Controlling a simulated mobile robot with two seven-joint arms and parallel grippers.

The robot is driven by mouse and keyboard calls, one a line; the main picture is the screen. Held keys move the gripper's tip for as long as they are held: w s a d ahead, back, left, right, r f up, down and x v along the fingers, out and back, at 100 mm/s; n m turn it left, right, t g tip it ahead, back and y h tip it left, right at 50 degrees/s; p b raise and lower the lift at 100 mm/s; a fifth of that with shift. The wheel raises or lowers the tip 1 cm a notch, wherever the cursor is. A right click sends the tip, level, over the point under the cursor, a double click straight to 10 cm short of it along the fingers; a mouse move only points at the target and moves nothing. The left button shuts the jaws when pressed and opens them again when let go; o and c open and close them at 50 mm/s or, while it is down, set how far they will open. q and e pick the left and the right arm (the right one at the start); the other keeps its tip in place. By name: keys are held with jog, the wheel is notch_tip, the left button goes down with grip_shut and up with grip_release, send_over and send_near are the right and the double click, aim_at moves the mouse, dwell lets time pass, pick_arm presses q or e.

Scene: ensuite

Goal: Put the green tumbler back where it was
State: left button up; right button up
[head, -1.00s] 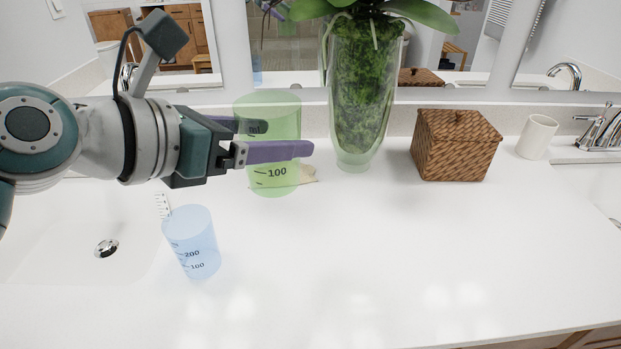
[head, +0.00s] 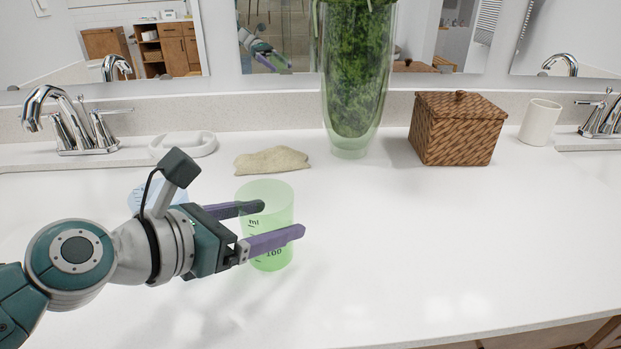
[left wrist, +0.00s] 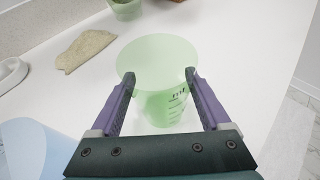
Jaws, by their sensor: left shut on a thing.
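The green tumbler (head: 267,193) is see-through with dark measuring marks. It is upright at the middle left of the counter in the head view. My left gripper (head: 283,219) has its purple fingers on both sides of it and is shut on it. In the left wrist view the tumbler (left wrist: 158,65) sits between the fingers (left wrist: 160,80). I cannot tell for sure whether its base touches the counter. My right gripper is not in view.
A blue tumbler (head: 146,193) stands mostly hidden behind my left arm. A beige cloth (head: 272,161), a soap dish (head: 183,145), a glass vase (head: 356,90), a wicker box (head: 458,130) and a white cup (head: 540,122) line the back. The counter's front right is clear.

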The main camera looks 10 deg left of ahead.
pick_arm(q)
jog(key=shift+r, duration=0.15)
jog(key=o, duration=1.4)
jog(key=shift+f, duration=0.2)
jog(key=shift+c, duration=0.2)
jog(key=shift+r, duration=0.1)
